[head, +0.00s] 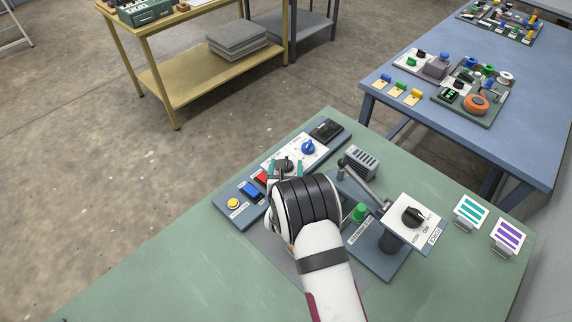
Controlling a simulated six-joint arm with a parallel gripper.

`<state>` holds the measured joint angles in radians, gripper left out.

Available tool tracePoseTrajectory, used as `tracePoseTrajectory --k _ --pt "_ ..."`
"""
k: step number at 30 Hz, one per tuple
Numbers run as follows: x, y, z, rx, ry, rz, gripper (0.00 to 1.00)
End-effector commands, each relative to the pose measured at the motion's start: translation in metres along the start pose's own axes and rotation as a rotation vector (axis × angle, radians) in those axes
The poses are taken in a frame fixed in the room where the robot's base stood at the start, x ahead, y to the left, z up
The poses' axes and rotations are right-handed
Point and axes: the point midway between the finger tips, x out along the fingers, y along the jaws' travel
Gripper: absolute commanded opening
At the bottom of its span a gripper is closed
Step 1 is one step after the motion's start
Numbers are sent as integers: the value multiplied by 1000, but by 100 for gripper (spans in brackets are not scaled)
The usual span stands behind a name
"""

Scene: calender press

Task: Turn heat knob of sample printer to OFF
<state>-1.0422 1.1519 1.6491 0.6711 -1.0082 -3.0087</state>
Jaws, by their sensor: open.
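A white dial panel (322,140) on a blue base carries a blue knob (308,147) and a black knob (287,165). My gripper (285,170) is at the black knob, with teal fingers showing on its left and right; it is open. I cannot tell whether the fingers touch the knob. Another black knob (413,216) is on a raised white plate at the right. The labels are too small to read for sure, so I cannot tell which knob is heat or where its pointer stands.
The green table (150,275) is clear at the lower left.

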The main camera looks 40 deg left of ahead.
Motion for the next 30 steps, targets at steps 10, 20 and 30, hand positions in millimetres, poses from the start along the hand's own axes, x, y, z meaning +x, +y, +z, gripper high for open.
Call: tracePoseTrajectory --k 10,20,30 --pt "1 0 0 0 0 0 61" --pt "1 0 0 1 0 -1 2" --pt "3 -4 2 -66 2 146 0"
